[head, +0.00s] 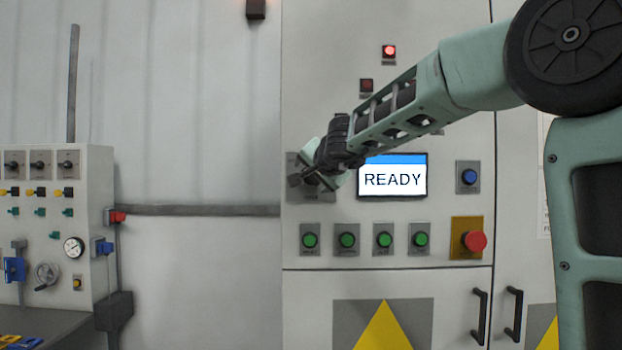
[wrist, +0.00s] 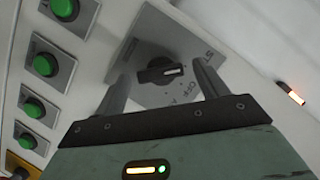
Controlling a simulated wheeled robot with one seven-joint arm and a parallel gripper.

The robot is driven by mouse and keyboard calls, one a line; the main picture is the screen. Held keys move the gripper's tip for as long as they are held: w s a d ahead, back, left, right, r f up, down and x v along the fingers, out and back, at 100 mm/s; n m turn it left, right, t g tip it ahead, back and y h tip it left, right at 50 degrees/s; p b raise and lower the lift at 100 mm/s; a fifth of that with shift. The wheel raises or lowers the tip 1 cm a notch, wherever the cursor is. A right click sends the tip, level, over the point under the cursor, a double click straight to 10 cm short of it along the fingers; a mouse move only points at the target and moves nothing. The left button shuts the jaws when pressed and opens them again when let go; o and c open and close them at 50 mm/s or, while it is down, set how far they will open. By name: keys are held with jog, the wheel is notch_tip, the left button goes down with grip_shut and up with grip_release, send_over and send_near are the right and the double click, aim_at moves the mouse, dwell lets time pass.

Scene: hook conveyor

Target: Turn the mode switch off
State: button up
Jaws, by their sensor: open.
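The mode switch is a black rotary knob (wrist: 155,71) with a white pointer mark, on a grey plate (wrist: 150,32) with printed lettering. In the wrist view the pointer faces right; "OFF" is partly readable below the knob, and other lettering is cut off or blurred. My gripper (wrist: 161,74) is open, with one finger on each side of the knob; I cannot tell whether they touch it. In the head view my gripper (head: 308,178) is at the plate (head: 293,166), left of the READY screen (head: 392,179), and hides the knob.
Green buttons (head: 347,240) sit in a row below the switch. A red mushroom button (head: 474,241) on a yellow plate and a blue button (head: 469,177) are to the right. A red lamp (head: 389,50) is lit above. Another control panel (head: 90,190) stands at left.

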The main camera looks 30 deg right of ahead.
jog(key=c, duration=1)
